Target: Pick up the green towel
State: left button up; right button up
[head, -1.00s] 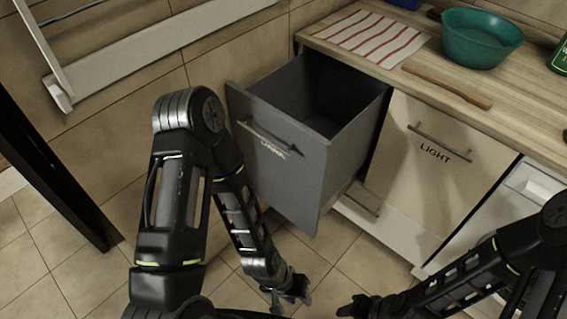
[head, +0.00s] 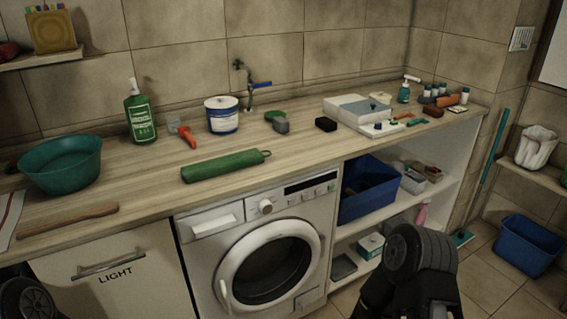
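A long green roll (head: 225,165) lies on the wooden counter above the washing machine. It looks like the green towel, with a thin loop at its right end, but I cannot tell its material for sure. Its length runs slightly upward to the right, with bare counter around it.
On the counter (head: 330,150) are a teal bowl (head: 62,165), a wooden stick (head: 68,219), a green bottle (head: 140,115), a white tub (head: 221,116), a tap (head: 250,88) and boxes. The washing machine (head: 262,262) and a blue bin (head: 366,190) are below.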

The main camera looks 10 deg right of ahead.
aim_at(220, 165)
jog(key=i+j, duration=0.15)
jog(key=i, duration=0.2)
jog(key=i+j, duration=0.15)
jog(key=i, duration=0.15)
jog(key=z, duration=1.9)
